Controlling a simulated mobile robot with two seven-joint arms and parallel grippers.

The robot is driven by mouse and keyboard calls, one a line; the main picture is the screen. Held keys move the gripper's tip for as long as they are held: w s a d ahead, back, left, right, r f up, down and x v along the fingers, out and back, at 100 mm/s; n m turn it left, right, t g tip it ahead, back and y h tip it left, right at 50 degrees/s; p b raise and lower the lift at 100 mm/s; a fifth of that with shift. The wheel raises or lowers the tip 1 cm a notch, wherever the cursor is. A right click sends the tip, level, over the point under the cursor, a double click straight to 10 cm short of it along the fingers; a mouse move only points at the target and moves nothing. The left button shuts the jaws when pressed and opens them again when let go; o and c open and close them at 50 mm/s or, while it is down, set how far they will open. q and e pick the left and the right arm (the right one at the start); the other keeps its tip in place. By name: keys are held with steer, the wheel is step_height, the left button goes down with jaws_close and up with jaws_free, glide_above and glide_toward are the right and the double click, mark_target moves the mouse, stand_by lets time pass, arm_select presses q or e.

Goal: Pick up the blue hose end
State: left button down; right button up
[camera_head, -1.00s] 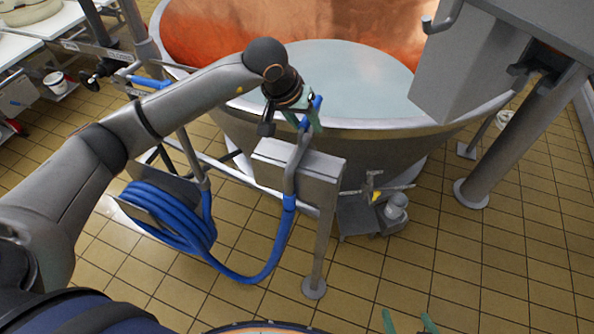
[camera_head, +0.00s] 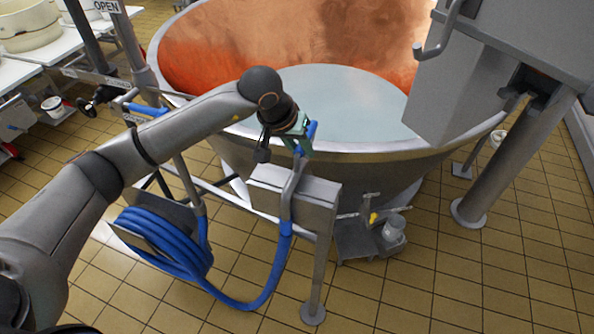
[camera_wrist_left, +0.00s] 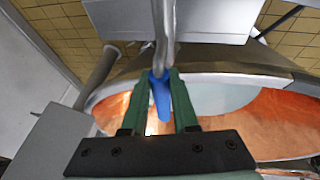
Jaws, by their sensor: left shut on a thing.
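The blue hose end (camera_head: 311,131) is the blue tip on a bent grey metal pipe (camera_head: 292,178), beside the vat rim. My left gripper (camera_head: 301,144) reaches it from the upper left and is shut on it. In the left wrist view the blue hose end (camera_wrist_left: 161,98) lies between the two green fingers of my left gripper (camera_wrist_left: 162,76). The pipe still runs down in front of a grey box on a post. The blue hose (camera_head: 268,285) hangs from it in a loop to a coil at the left. My right gripper is not in view.
A large copper vat (camera_head: 290,40) with pale liquid stands just behind the gripper. The grey box (camera_head: 310,188) on its post is close below. A grey machine housing (camera_head: 470,80) stands at the right. Tiled floor at the lower right is clear.

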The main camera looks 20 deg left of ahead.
arm_select(q)
steer(key=shift+r, duration=0.25)
steer(key=shift+w+r+b, duration=0.1)
steer(key=shift+r+b, duration=0.4)
steer(key=shift+r, duration=0.6)
steer(key=s+d+r+b, duration=0.2)
steer(key=s+d+r, duration=0.1)
steer(key=d+r, duration=0.7)
steer(key=shift+s+d+r+b, duration=0.25)
steer(key=shift+s+d+b, duration=0.15)
steer(key=shift+d, duration=1.45)
